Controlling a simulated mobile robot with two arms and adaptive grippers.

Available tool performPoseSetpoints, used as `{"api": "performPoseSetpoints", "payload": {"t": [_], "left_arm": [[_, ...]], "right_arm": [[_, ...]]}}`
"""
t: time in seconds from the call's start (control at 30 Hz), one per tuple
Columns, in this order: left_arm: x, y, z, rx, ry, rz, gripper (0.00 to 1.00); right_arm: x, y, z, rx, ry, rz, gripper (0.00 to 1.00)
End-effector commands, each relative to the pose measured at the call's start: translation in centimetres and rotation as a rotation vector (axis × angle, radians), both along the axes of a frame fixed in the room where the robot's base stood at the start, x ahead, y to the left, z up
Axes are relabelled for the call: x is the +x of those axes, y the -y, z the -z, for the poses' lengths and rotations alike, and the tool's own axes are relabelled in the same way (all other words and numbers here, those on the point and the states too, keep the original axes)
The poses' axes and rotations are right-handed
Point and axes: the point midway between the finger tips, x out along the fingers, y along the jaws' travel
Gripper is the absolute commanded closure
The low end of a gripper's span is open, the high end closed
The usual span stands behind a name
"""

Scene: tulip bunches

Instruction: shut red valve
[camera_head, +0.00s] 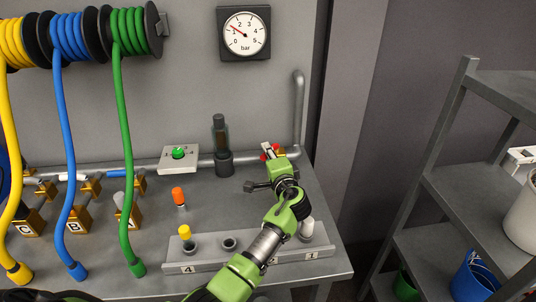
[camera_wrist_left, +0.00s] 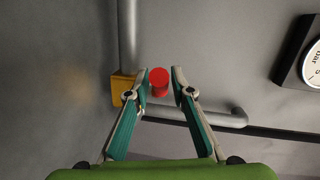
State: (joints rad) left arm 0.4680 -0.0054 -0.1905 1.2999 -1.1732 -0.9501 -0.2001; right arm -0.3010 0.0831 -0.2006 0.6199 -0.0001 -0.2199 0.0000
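The red valve (camera_head: 276,147) sits on the pipe at the back right of the bench, by a brass fitting. In the head view my left gripper (camera_head: 268,150) is at it, and a pale finger covers part of the red. In the left wrist view the red handle (camera_wrist_left: 159,83) shows between the fingertips of my left gripper (camera_wrist_left: 160,79). The fingers are apart, with a small gap visible on each side of the handle. The brass fitting (camera_wrist_left: 124,87) is just left of it. How deep the handle sits between the fingers is hard to tell. My right gripper is not in view.
A pressure gauge (camera_head: 244,34) hangs on the wall, its needle near 1. A green-knobbed selector (camera_head: 178,155) and a dark cylinder (camera_head: 222,140) stand left of the valve. Hoses hang at left. A numbered rack (camera_head: 205,262) lies in front, and a shelf (camera_head: 480,197) stands at right.

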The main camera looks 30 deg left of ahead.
Motion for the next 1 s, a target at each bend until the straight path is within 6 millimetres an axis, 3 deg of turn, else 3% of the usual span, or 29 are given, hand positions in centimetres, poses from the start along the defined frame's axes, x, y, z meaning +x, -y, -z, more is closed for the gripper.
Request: {"api": "performPoseSetpoints", "payload": {"t": [0.23,0.7,1.0], "left_arm": [[-1.3,1.2,-0.2,-0.001,0.000,0.002,0.78],[-8.0,7.0,-1.4,-0.001,0.000,0.001,0.78],[-9.0,7.8,-1.7,0.001,-0.001,0.000,0.78]], "right_arm": [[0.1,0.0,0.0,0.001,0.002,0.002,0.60],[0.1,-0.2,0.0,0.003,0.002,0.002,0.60],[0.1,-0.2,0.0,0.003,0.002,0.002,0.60]]}}
